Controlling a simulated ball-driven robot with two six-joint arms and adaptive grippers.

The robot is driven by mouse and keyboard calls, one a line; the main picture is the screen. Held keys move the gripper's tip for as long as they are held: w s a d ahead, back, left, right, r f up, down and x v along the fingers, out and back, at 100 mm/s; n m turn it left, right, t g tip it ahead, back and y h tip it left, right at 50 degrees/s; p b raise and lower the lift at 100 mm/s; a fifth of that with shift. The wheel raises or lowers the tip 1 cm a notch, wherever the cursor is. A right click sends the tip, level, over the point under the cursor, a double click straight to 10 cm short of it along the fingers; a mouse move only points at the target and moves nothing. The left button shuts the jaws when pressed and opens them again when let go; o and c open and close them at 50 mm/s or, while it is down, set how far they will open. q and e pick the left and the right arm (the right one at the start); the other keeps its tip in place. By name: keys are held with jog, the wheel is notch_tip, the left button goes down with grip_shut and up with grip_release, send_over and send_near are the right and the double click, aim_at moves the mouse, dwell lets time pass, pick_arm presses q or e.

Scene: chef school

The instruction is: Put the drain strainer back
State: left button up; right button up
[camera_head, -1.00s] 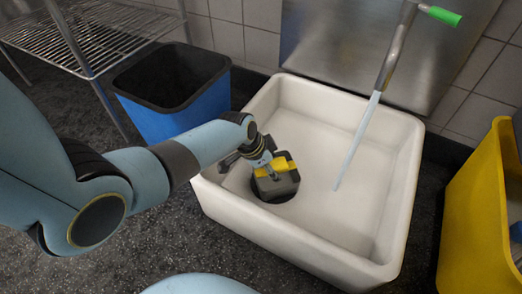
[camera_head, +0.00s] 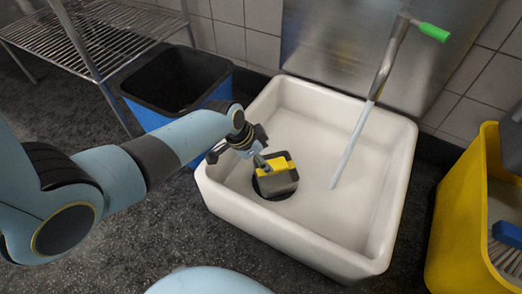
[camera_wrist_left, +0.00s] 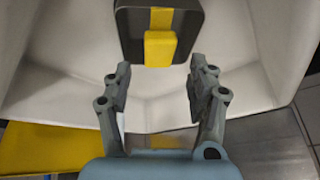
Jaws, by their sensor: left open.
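The drain strainer is a dark grey box with a yellow handle strip (camera_head: 277,178). It sits at the round dark drain hole (camera_head: 262,192) in the left part of the white basin (camera_head: 355,235). A dark edge of the hole shows at its lower left; how deep it sits I cannot tell. My left gripper (camera_head: 240,157) is open and empty, just up and left of the strainer. In the left wrist view the open fingers (camera_wrist_left: 159,78) point toward the strainer (camera_wrist_left: 188,22), its yellow handle between their tips, apparently clear of them. My right gripper is out of view.
A tap with a green handle (camera_head: 434,33) runs a thin water stream (camera_head: 352,146) into the basin. A blue bin with a black rim (camera_head: 160,118) stands at the left, near a wire rack (camera_head: 95,40). A yellow bucket (camera_head: 462,225) stands at the right.

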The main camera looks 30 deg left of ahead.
pick_arm(q)
jog(key=shift+r, duration=0.1)
jog(key=shift+s, duration=0.4)
jog(key=s+r+n, duration=0.1)
jog(key=s, duration=0.3)
jog(key=s+a+r+n+t+y, duration=0.1)
jog(key=s+r, duration=0.1)
jog(key=s, duration=0.3)
jog(key=s+r+n, duration=0.1)
jog(key=s, duration=0.3)
jog(key=shift+s+a+r+n+t+y, duration=0.15)
jog(key=shift+a+r+n+t+y, duration=0.15)
jog(key=shift+t, duration=0.1)
jog(key=s+r+n+t, duration=0.1)
jog(key=s+r, duration=0.3)
jog(key=r, duration=0.2)
jog(key=s+r+n+t, duration=0.1)
jog(key=s+r+n, duration=0.1)
jog(key=s+r, duration=0.2)
notch_tip(320, 180, up, 3)
jog(key=shift+s+y, duration=0.3)
